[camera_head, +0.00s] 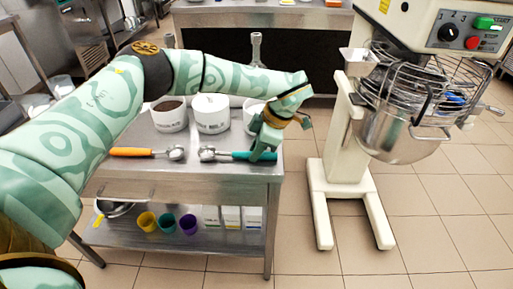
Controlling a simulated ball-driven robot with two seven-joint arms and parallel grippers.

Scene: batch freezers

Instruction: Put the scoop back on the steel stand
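A scoop with a teal handle (240,155) lies on the steel stand (190,180), its round metal head (207,153) to the left. A second scoop with an orange handle (130,152) lies to its left, its metal head pointing right. My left gripper (262,148) is over the right end of the teal handle, at the stand's right edge. It hides part of that handle. The fingers blend with the teal handle, so I cannot tell whether they grip it. My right gripper is not in view.
White tubs (212,114) stand behind the scoops; one holds dark brown contents. A large mixer (345,150) with a steel bowl stands to the right. Tiled floor (300,255) between is clear.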

